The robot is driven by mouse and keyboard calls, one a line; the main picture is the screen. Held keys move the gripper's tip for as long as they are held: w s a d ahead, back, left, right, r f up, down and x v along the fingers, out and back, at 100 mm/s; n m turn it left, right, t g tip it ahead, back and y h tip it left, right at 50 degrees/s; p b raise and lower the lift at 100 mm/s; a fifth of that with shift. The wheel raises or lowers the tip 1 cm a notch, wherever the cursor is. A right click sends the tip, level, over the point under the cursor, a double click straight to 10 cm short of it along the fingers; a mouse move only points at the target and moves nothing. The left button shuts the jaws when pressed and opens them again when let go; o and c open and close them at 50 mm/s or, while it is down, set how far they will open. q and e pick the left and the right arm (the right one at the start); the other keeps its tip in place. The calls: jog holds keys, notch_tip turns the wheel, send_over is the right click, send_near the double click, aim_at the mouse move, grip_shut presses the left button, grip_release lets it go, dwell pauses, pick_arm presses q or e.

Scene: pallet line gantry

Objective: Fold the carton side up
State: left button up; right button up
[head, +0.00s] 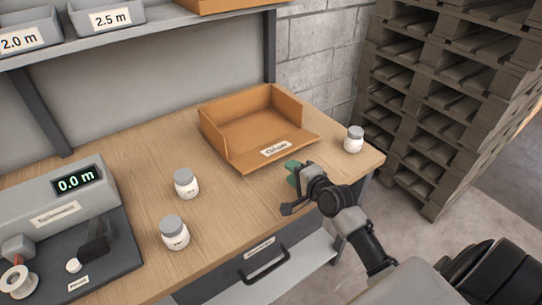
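The carton (215,133) is an orange-brown open box on the wooden workbench. My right gripper (289,192) is just in front of that lowered side, near the bench's front edge. Its fingers are apart with nothing seen between them. A small green part (292,168) shows at its tip, and I cannot tell whether it belongs to the gripper. My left gripper is out of view.
White jars with grey lids stand on the workbench (228,206): one (353,139) right of the carton, two (186,184) (174,233) to the left. A grey machine (55,205) reading "0.0 m" sits at left. Stacked pallets (440,90) stand beyond the bench's right end.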

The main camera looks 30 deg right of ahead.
aim_at(274, 160)
jog(key=x, duration=0.9)
jog(key=shift+w+b, duration=0.1)
jog(key=shift+b, duration=0.2)
jog(key=shift+c, duration=0.3)
grip_shut()
